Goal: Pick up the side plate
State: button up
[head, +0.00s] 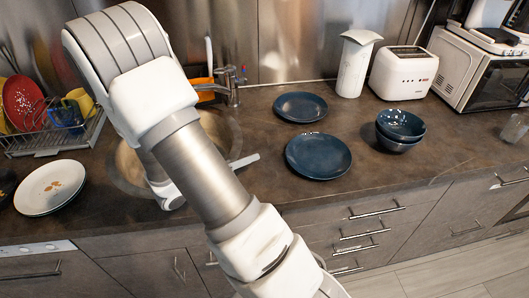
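Two round dark blue plates lie flat on the brown counter, right of my arm. The smaller one, likely the side plate (301,107), is at the back. The larger blue plate (318,157) is in front of it, a little to the right. Both are empty and in plain view. My arm crosses the left half of the view, left of both plates. Its far end is mostly hidden behind my own arm links, over the round sink. A pale bar shows just right of the arm, but I cannot tell whether it is a finger. Nothing touches either plate.
Stacked dark blue bowls (400,130) stand right of the plates. A white canister (355,65), a toaster (403,72) and a microwave (478,75) line the back. The tap (232,85), dish rack (55,128) and pale plates (48,187) are left. The front counter is clear.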

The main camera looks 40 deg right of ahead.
aim_at(291, 143)
jog(key=b+x, duration=0.1)
jog(key=x, duration=1.5)
jog(key=shift+s+d+f, duration=0.1)
jog(key=shift+d, duration=0.25)
grip_shut()
dwell(0.6)
